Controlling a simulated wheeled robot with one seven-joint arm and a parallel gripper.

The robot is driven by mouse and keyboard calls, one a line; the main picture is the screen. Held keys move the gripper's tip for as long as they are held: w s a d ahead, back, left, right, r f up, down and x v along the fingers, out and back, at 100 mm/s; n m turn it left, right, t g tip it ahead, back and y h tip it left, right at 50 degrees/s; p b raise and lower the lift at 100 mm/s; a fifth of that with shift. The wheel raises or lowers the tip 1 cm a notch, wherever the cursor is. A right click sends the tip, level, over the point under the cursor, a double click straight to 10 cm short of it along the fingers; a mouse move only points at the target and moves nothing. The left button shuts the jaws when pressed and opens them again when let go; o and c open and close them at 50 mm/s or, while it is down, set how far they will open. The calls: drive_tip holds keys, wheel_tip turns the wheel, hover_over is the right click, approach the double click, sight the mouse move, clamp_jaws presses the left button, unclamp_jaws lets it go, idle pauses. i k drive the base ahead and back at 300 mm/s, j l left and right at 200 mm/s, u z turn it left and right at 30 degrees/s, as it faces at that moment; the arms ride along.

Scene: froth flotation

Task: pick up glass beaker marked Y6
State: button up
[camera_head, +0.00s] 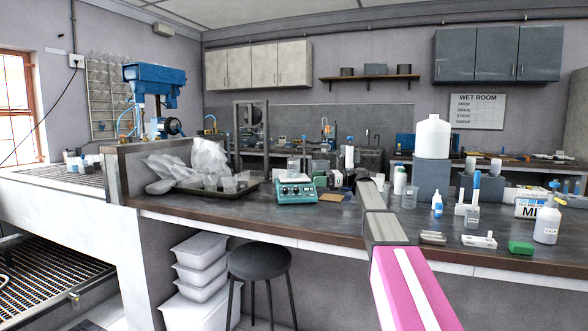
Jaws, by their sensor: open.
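My arm reaches in from the lower right, and my gripper (366,184) is at its far end, over the bench by the balance; its fingers are small and mostly hidden behind the wrist. No Y6 mark can be read on any glass. A clear glass beaker (409,198) stands upright on the bench just right of my gripper, apart from it. Another clear vessel (293,167) appears to stand on the teal balance (296,190).
White bottles (400,181), a grey block (431,178) with a large white jug (432,138), and a wash bottle (547,222) crowd the bench's right. A black stool (259,262) stands before the bench. The front edge left of my arm is clear.

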sight(293, 164)
drive_tip(key=i, duration=1.15)
